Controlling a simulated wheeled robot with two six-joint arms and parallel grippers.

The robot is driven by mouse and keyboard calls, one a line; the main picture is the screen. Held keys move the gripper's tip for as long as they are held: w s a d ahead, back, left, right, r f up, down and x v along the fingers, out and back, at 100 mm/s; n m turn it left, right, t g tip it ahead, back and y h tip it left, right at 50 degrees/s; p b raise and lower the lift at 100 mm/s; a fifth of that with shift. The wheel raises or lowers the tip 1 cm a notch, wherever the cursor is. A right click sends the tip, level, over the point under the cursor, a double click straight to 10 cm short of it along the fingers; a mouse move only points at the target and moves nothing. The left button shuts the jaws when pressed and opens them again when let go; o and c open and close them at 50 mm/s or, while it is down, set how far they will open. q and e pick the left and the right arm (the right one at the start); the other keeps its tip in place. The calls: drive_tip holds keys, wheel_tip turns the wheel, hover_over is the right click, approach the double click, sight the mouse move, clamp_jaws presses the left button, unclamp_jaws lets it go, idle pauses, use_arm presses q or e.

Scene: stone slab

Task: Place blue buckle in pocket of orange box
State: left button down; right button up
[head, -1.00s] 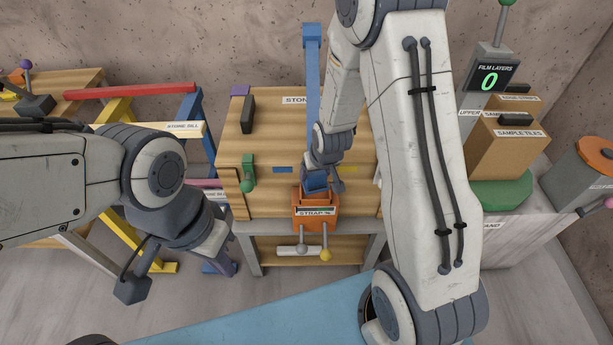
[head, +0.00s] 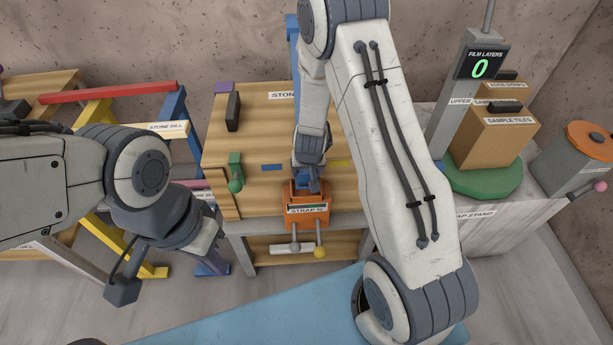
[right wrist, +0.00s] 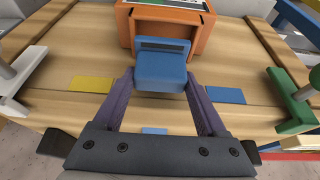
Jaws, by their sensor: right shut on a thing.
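The orange box (head: 308,217), labelled "STRAP", sits at the front edge of the wooden bench. My right gripper (head: 307,180) is just above and behind it, shut on the blue buckle (right wrist: 161,72). In the right wrist view the buckle sits between the two purple fingers of that gripper (right wrist: 160,105). Its far end overlaps the open side of the orange box (right wrist: 203,32); how deep it reaches into the pocket I cannot tell. In the head view the buckle is mostly hidden. My left gripper (head: 207,250) hangs low at left, away from the box, fingers unclear.
A green knobbed lever (head: 235,175) stands left of the box on the bench front (head: 262,125). Colored trestles (head: 125,220) stand at left. A stand with sample boxes (head: 497,135) is at right.

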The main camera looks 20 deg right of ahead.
sight(306, 179)
drive_tip(key=shift+w+a+f, duration=0.15)
drive_tip(key=shift+f, duration=0.05)
drive_tip(key=shift+f+b, duration=0.5)
drive_tip(key=shift+f, duration=1.45)
